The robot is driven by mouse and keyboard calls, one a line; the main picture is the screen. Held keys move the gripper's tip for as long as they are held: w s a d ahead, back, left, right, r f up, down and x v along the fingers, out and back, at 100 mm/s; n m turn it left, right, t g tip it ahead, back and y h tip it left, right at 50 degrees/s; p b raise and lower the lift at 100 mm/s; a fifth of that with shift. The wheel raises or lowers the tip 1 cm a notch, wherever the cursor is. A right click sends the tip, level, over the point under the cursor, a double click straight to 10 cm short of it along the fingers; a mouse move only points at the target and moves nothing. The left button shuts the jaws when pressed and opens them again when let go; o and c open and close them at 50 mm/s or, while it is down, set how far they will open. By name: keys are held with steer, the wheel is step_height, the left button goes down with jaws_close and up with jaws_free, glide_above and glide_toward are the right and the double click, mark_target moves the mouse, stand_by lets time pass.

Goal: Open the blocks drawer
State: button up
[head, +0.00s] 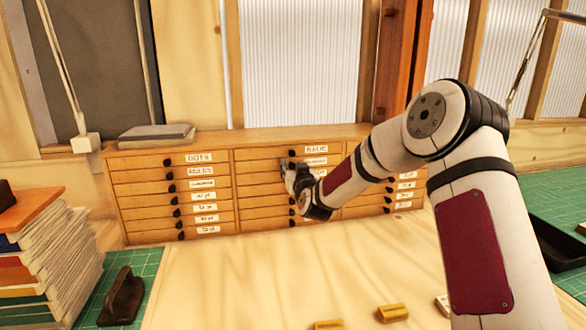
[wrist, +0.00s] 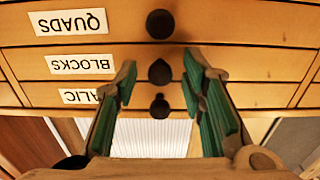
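The blocks drawer (wrist: 225,68) is the middle of three drawer fronts in the upside-down wrist view and looks shut, flush with its neighbours. Its white BLOCKS label (wrist: 80,65) lies left of its round black knob (wrist: 159,72). My gripper (wrist: 161,78) is open, with one green-padded finger on each side of that knob and a visible gap on both sides. In the head view my gripper (head: 290,172) is at the upper middle column of the wooden drawer cabinet (head: 270,226). It hides part of the drawer fronts there.
The QUADS knob (wrist: 160,24) and the ITALIC knob (wrist: 160,107) sit close to the blocks knob. A pale board (head: 290,275) lies before the cabinet, with yellow blocks (head: 392,312) near its front. Stacked books (head: 45,255) stand left; a black tray (head: 555,242) lies right.

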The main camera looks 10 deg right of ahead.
jaws_close()
steer(key=s+p, duration=0.6)
steer(key=s, duration=0.7)
steer(key=shift+p, duration=0.35)
jaws_free()
steer(key=s, duration=1.2)
